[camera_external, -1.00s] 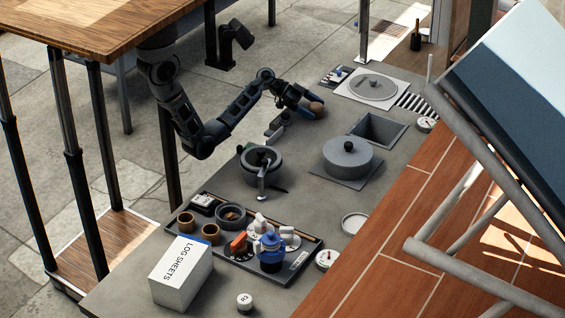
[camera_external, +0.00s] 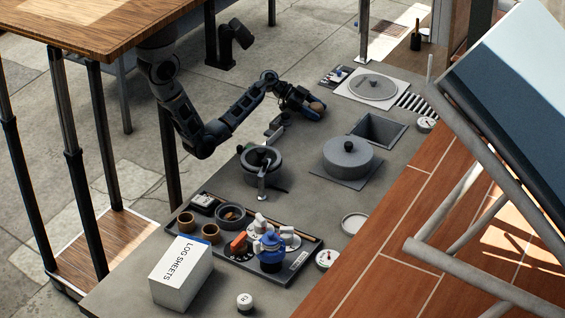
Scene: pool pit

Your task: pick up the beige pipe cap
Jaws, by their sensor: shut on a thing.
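My gripper (camera_external: 314,107) is at the far end of the grey counter, left of the square opening. It is shut on a small rounded tan-brown thing, which I take to be the beige pipe cap (camera_external: 317,106). The cap shows at the fingertips and is partly hidden by them. At this size I cannot tell whether it touches the counter.
A grey lidded pot (camera_external: 348,160) and a square opening (camera_external: 378,130) lie right of my gripper. A round grey pot (camera_external: 260,170) with a handle stands nearer. A dark tray (camera_external: 300,262) holds cups and valve parts. A log sheets box (camera_external: 181,274) stands at front left.

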